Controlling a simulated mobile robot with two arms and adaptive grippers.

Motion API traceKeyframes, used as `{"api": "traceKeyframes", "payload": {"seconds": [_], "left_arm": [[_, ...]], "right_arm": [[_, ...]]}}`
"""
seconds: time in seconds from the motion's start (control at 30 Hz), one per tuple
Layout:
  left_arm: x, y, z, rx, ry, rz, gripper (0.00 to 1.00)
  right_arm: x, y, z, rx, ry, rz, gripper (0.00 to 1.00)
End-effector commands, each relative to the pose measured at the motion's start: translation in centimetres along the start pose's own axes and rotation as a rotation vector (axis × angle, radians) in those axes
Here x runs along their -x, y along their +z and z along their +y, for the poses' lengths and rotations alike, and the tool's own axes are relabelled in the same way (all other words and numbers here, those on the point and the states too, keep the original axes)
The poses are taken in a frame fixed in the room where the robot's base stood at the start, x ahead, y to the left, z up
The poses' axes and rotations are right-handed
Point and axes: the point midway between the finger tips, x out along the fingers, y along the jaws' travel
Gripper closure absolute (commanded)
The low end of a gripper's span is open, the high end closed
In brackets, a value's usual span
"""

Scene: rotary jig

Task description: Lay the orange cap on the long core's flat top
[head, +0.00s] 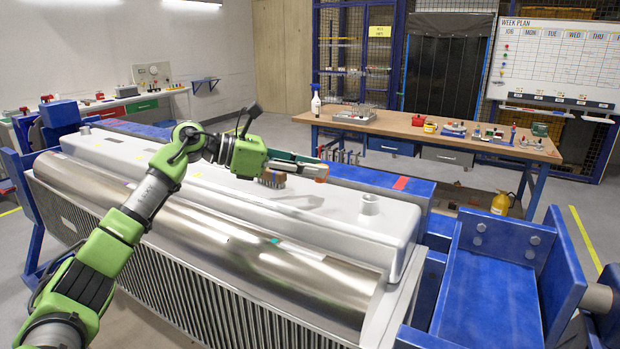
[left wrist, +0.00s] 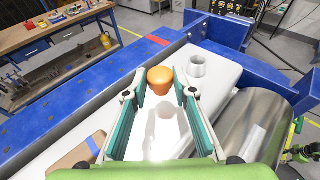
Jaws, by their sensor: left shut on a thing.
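The long core (head: 300,208) lies in the blue jig, with its pale flat top facing up and a short round neck (head: 368,204) near its right end. My left gripper (head: 316,170) is over the flat top. In the left wrist view, the orange cap (left wrist: 160,80) is between the fingertips of my left gripper (left wrist: 160,88), which is shut on it. The cap appears above the flat top (left wrist: 165,130), apart from the neck (left wrist: 197,67). In the head view the cap is mostly hidden by the fingers.
A shiny metal cylinder (head: 220,235) runs along the core's near side. Blue jig frames (head: 500,290) stand at the right end. A workbench (head: 440,135) with parts is behind.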

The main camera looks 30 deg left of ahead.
Motion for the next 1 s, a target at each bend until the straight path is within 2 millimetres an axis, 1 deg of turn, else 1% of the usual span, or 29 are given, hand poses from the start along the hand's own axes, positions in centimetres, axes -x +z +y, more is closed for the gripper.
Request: {"api": "traceKeyframes", "payload": {"seconds": [0.13, 0.2, 0.4, 0.7, 0.87, 0.9, 0.93, 1.0], "left_arm": [[-0.5, -0.8, 0.7, 0.003, -0.001, -0.001, 0.84], [-0.9, -1.7, 1.1, 0.004, -0.001, 0.002, 0.84], [-1.5, -3.7, 1.0, 0.001, -0.001, 0.0, 0.84], [-1.6, -4.0, 1.0, -0.001, 0.0, -0.002, 0.84], [-1.7, -4.5, 1.0, -0.001, 0.0, -0.001, 0.84], [-1.7, -4.4, 1.0, -0.001, 0.0, -0.001, 0.67], [-1.7, -4.3, 1.0, -0.001, 0.0, -0.001, 0.59], [-1.7, -4.4, 1.0, -0.001, 0.0, -0.001, 0.58]], "right_arm": [[0.4, 0.0, 0.0, 0.0, 0.0, 0.0, 0.6], [0.7, -0.1, 0.0, 0.0, 0.0, 0.0, 0.6], [1.4, -0.1, 0.0, 0.0, 0.0, 0.0, 0.6], [1.3, -0.1, 0.0, 0.0, 0.0, 0.0, 0.6], [0.8, -0.1, 0.0, 0.0, 0.0, 0.0, 0.6], [1.0, -0.1, 0.0, 0.0, 0.0, 0.0, 0.6], [1.0, -0.1, 0.0, 0.0, 0.0, 0.0, 0.6], [1.0, -0.1, 0.0, 0.0, 0.0, 0.0, 0.6]]}}
